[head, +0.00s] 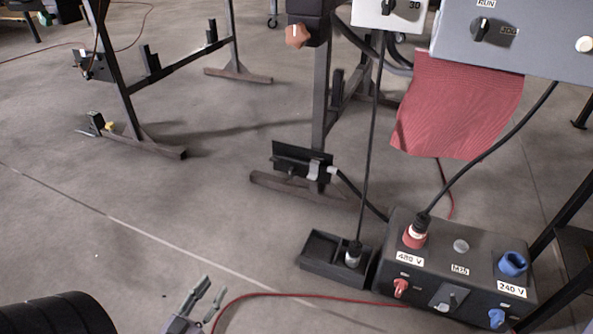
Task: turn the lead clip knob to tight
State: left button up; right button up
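A brown-orange lobed knob (298,36) with a pale mark near its top sits on a dark block (308,20) at the top of a conveyor leg. It looks like the lead clip knob, but no tight or loose label is readable on it. My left gripper (212,293) is low in the picture, near the bottom edge. Its two grey-green fingers are apart with nothing between them. It is well below and left of the knob and not touching it. My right gripper is not in view.
A dark power box (448,268) labelled 480 V and 240 V stands at lower right, with a small black tray (318,264) beside it. A red lead (300,297) passes near my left gripper. Black cables hang from grey control boxes (540,38). Floor at left centre is clear.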

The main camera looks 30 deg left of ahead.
aim_at(292, 170)
jog(key=i+j, duration=0.1)
jog(key=i, duration=0.9)
jog(key=j, duration=0.05)
